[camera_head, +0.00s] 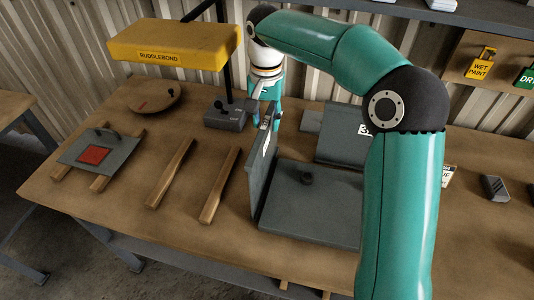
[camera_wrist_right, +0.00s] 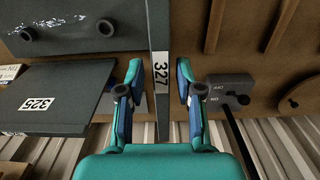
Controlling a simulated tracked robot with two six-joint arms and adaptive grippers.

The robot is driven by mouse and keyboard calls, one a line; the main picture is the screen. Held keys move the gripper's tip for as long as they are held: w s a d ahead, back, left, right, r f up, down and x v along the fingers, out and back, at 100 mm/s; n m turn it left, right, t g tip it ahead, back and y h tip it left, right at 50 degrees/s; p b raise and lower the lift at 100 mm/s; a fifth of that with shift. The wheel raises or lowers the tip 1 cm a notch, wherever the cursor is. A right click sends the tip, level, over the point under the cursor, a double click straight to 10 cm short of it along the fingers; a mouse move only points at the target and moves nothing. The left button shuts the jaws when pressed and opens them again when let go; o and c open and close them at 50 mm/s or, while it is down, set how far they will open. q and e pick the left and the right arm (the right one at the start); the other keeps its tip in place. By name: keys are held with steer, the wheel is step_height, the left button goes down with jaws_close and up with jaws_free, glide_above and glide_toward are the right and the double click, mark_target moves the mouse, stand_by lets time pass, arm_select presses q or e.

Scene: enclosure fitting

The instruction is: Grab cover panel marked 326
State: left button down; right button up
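A thin grey panel (camera_head: 259,185) stands upright at the left side of a flat grey enclosure part (camera_head: 315,212). In the right wrist view its edge (camera_wrist_right: 160,110) bears the label 327. My right gripper (camera_head: 267,117) reaches down over the top of this panel. In the right wrist view the gripper's fingers (camera_wrist_right: 153,88) are apart on either side of the panel, with visible gaps. Another grey panel (camera_head: 337,148) lies behind the enclosure part; its label reads 325 in the right wrist view (camera_wrist_right: 60,92). No label reading 326 is visible. My left gripper is out of view.
A grey plate with a red square (camera_head: 120,155) lies on wooden strips at left. Two bare wooden strips (camera_head: 172,172) lie beside it. A switch box (camera_head: 226,118) and yellow lamp (camera_head: 172,42) stand at the back. My right arm hides part of the bench.

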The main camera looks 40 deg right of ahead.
step_height(320, 180, down, 4)
steer(key=shift+a+f+p, duration=0.1)
steer(key=shift+f+p, duration=0.05)
steer(key=shift+p, duration=0.15)
steer(key=shift+c, duration=0.3)
jaws_close()
steer(key=shift+w, duration=0.1)
